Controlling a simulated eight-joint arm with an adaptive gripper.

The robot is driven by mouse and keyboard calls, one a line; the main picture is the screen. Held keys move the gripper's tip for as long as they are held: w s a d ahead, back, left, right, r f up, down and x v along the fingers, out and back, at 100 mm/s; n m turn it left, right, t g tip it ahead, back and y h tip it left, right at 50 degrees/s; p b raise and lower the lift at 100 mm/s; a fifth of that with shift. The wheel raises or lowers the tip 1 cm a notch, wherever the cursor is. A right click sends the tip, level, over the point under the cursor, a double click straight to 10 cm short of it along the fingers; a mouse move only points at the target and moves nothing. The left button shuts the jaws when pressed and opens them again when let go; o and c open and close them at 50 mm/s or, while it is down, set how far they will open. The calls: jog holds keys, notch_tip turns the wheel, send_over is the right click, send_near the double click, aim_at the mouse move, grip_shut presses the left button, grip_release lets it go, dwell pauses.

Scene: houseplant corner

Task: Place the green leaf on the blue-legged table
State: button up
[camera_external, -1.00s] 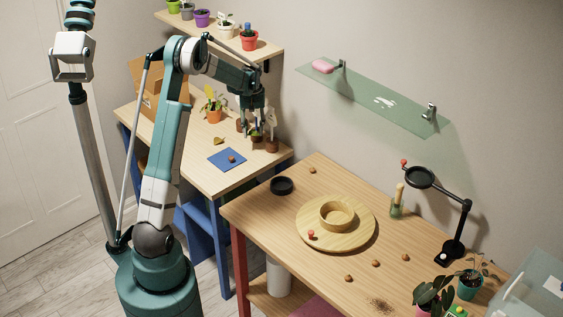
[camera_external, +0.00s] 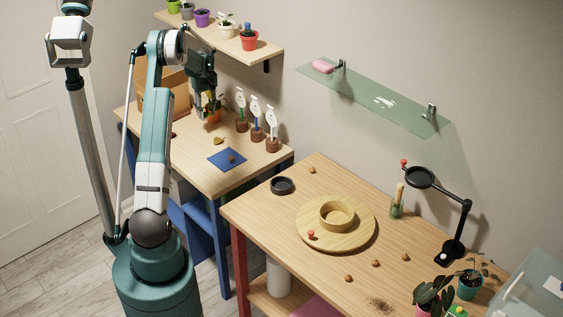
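The blue-legged table (camera_external: 190,155) stands at the back left with a light wood top. A plant in an orange pot (camera_external: 214,116) stands on it, its leaves partly hidden by my gripper. My gripper (camera_external: 210,107) points down over this plant; it is too small and dark to tell whether its fingers are open or shut or touch a leaf. A yellowish-brown leaf (camera_external: 219,141) lies on the same table in front of the pot. I cannot make out a separate green leaf for sure.
Several white-topped stakes in brown bases (camera_external: 257,134) stand right of the plant. A blue mat (camera_external: 227,159) with a small brown lump lies in front. A cardboard box (camera_external: 172,92) is behind my arm. The shelf of pots (camera_external: 225,38) hangs above. A red-legged table (camera_external: 275,225) is at right.

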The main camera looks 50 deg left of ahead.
jog(key=n+p, duration=0.2)
send_over(195, 130)
jog(key=shift+r, duration=0.1)
jog(key=shift+f+b, duration=0.35)
jog(key=shift+f, duration=2.8)
jog(key=shift+f, duration=0.1)
jog(key=shift+f, duration=1.75)
jog(key=shift+f, duration=0.15)
